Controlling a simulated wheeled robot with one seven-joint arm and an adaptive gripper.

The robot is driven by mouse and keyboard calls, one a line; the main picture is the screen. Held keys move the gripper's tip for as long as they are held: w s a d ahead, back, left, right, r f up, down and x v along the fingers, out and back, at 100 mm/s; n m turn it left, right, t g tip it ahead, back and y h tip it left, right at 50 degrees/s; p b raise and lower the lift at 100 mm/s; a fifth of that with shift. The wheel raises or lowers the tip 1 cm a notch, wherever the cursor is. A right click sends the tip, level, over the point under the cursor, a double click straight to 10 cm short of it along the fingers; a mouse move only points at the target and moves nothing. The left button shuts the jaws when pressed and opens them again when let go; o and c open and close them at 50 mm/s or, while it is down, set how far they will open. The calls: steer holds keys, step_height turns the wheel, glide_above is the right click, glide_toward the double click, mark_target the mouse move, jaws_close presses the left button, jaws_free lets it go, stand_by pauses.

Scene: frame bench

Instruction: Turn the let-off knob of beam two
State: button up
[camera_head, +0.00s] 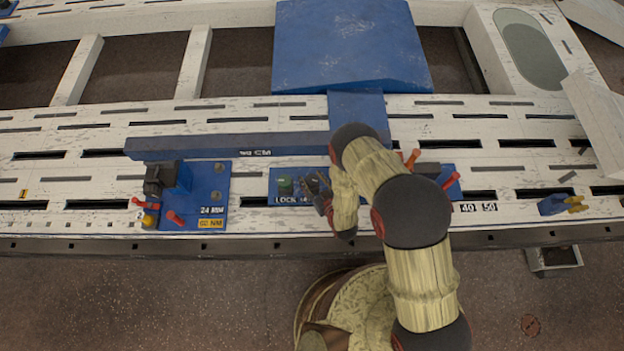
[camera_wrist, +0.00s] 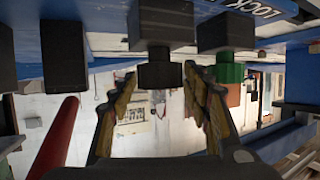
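My gripper (camera_head: 318,192) is at the front of a blue plate (camera_head: 310,173) lettered "LOCK" on the white bench. In the wrist view my gripper (camera_wrist: 160,74) is open, its two fingers on either side of a dark stepped knob (camera_wrist: 159,73), tips close to its sides; I cannot tell whether they touch it. A green knob (camera_wrist: 229,72) under a dark block is just right of the fingers; it also shows in the head view (camera_head: 285,185). My arm hides part of the plate. I cannot read which beam this knob belongs to.
A left blue plate (camera_head: 215,183) carries a dark block and red levers. Another red lever (camera_wrist: 55,138) stands left of my fingers in the wrist view. A long blue bar (camera_head: 210,147) lies behind. A blue clamp with yellow parts (camera_head: 562,204) is at right.

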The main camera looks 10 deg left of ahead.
steer(key=shift+o, duration=0.8)
steer(key=v, duration=1.2)
